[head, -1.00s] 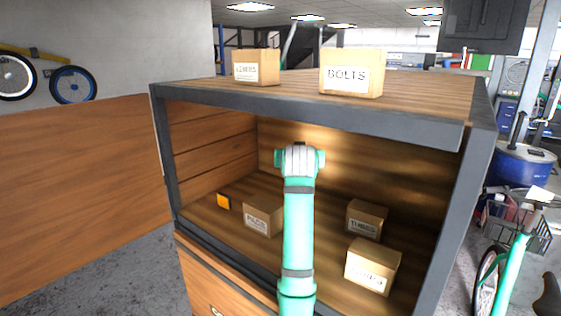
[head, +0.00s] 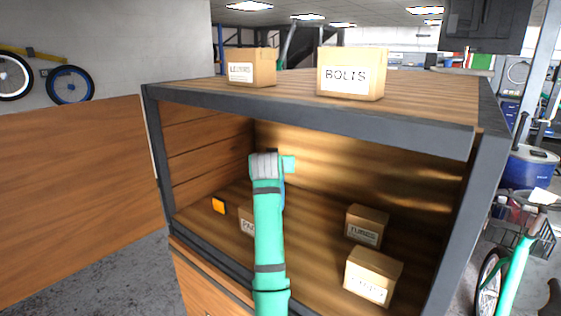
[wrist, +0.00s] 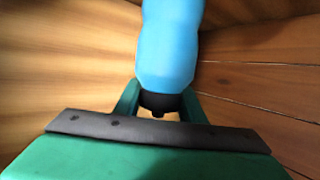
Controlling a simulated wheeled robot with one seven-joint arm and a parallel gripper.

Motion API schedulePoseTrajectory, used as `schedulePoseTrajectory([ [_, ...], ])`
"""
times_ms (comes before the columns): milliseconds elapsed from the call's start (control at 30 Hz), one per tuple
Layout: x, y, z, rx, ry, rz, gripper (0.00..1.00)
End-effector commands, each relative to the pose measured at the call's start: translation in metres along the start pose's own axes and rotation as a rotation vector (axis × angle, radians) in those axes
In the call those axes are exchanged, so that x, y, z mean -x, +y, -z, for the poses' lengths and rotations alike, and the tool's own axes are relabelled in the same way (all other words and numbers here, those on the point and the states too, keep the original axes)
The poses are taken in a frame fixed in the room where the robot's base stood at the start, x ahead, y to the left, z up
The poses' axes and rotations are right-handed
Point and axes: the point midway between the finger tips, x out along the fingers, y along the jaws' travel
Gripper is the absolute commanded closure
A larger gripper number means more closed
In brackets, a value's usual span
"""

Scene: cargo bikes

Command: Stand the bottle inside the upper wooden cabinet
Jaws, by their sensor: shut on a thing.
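The blue bottle (wrist: 168,45) with a black cap is between the green fingers of my gripper (wrist: 160,100) in the wrist view. The gripper is shut on it near the cap end, and the bottle's far end is out of frame. In the head view only a thin blue strip, likely the bottle, shows at the right edge of my arm. My gripper itself is hidden there behind my green arm. The upper wooden cabinet (head: 300,118) has an open front with a dark metal frame, and my arm reaches into it. I cannot tell whether the bottle touches the shelf.
Inside the cabinet stand a TUBES box (head: 367,226), another box (head: 372,276) in front of it, a partly hidden box (head: 246,222) and a small orange item (head: 218,205). A BOLTS box (head: 350,74) and another box (head: 250,67) stand on top. Bare shelf shows between the boxes.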

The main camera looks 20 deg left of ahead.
Motion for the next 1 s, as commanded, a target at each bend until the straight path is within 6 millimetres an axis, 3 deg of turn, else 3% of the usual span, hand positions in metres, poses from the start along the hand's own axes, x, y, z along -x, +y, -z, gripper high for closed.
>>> schedulePoseTrajectory([
  [267,-0.001,0.015,-0.001,-0.005,0.000,-0.014,0.99],
  [300,-0.001,0.016,-0.001,-0.005,0.000,-0.015,0.57],
  [367,-0.001,0.016,-0.001,-0.006,0.000,-0.016,0.45],
  [767,0.003,0.013,0.001,-0.004,0.000,-0.013,0.45],
  [1000,0.037,0.011,0.002,-0.004,0.004,-0.011,0.45],
])
